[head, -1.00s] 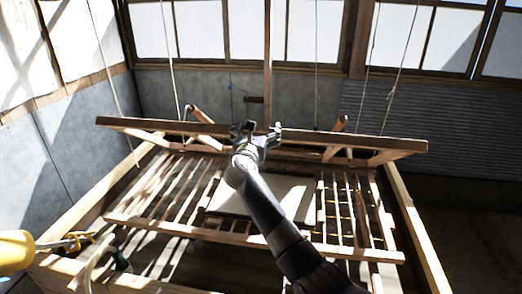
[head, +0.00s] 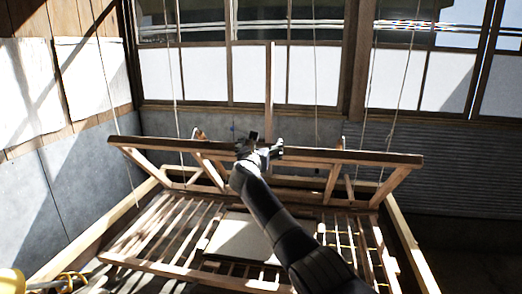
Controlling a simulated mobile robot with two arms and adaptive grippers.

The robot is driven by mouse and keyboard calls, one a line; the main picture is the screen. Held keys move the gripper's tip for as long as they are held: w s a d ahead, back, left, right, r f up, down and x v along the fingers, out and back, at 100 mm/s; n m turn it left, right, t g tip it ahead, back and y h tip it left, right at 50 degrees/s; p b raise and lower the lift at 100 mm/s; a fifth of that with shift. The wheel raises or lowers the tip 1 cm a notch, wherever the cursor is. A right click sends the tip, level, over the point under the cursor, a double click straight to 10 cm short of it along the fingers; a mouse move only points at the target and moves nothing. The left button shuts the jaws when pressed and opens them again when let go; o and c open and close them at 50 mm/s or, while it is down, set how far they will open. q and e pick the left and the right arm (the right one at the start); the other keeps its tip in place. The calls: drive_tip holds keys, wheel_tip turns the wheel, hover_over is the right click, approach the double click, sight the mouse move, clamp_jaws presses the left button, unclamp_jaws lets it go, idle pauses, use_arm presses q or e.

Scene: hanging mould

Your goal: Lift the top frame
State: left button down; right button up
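The top frame is a hinged-looking wooden frame with a long front bar (head: 345,157). In the head view its bar is raised well above the slatted bed, with slanted side members running down behind it. My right gripper (head: 263,146) is at the middle of this bar, touching or very close to it. Its two fingers stand apart, one to the left and one to the right, and I see nothing clamped between them. My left gripper is not in view.
A slatted wooden bed (head: 160,232) with a pale board (head: 240,238) lies below. Cords (head: 173,80) hang from above on both sides. Windows (head: 330,75) and a grey wall (head: 75,190) close off the back and left. A yellow object (head: 12,281) is partly visible at lower left.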

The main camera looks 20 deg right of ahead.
drive_tip(key=shift+r, duration=0.15)
drive_tip(key=o, duration=1.2)
drive_tip(key=shift+d, duration=0.1)
drive_tip(key=shift+s+a, duration=0.4)
drive_tip(key=shift+s, duration=0.05)
drive_tip(key=shift+v, duration=5.35)
drive_tip(key=shift+s+d, duration=0.1)
